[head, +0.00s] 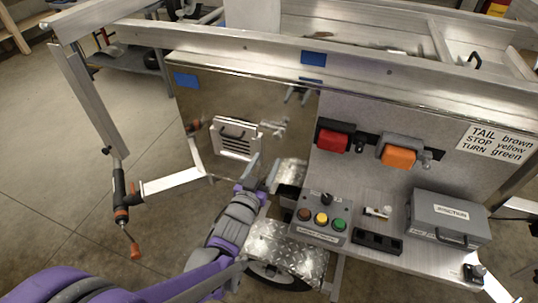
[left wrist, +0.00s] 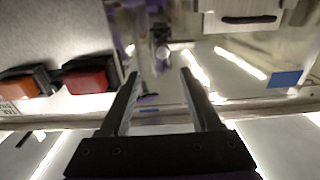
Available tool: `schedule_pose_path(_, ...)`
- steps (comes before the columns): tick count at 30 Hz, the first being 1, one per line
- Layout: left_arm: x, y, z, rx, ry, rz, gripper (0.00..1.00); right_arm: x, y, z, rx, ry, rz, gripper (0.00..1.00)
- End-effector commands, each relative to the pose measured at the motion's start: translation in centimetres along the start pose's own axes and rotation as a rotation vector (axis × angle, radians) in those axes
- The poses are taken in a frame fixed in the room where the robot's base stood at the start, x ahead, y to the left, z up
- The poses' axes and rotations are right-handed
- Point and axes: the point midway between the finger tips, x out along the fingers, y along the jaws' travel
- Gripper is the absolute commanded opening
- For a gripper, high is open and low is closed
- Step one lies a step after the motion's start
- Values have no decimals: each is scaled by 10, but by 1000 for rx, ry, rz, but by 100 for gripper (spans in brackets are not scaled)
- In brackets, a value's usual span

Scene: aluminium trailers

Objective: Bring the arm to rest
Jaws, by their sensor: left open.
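My left arm, purple and grey, comes in from the bottom left of the head view. My left gripper (head: 265,175) is in front of the shiny panel of the trailer (head: 195,110), left of the red lamp (head: 332,142). In the left wrist view my left gripper (left wrist: 160,80) has its two fingers apart with nothing held between them. The red lamp (left wrist: 90,75) and the orange lamp (left wrist: 22,82) show on the left there. My right gripper does not show.
Below the lamps, a shelf holds a control box with coloured buttons (head: 321,221) and a grey junction box (head: 448,218). A label with wire colours (head: 497,140) is at the right. A metal post with an orange-tipped tool (head: 122,205) stands at the left.

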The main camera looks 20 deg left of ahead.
Motion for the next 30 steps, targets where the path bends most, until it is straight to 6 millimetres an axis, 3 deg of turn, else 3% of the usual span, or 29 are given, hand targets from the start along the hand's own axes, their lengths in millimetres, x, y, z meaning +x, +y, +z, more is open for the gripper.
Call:
schedule_pose_path(15, -2, 0, 0, 0, -3, -1, 64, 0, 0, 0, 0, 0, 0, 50)
schedule_pose_path(20, -13, -5, 7, 1, -98, -28, 64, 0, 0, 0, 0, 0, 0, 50)
schedule_pose_path(23, -36, -10, 21, 0, -251, -61, 64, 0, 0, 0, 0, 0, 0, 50)
schedule_pose_path(30, -133, -10, 67, -8, -704, -95, 64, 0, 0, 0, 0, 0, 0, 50)
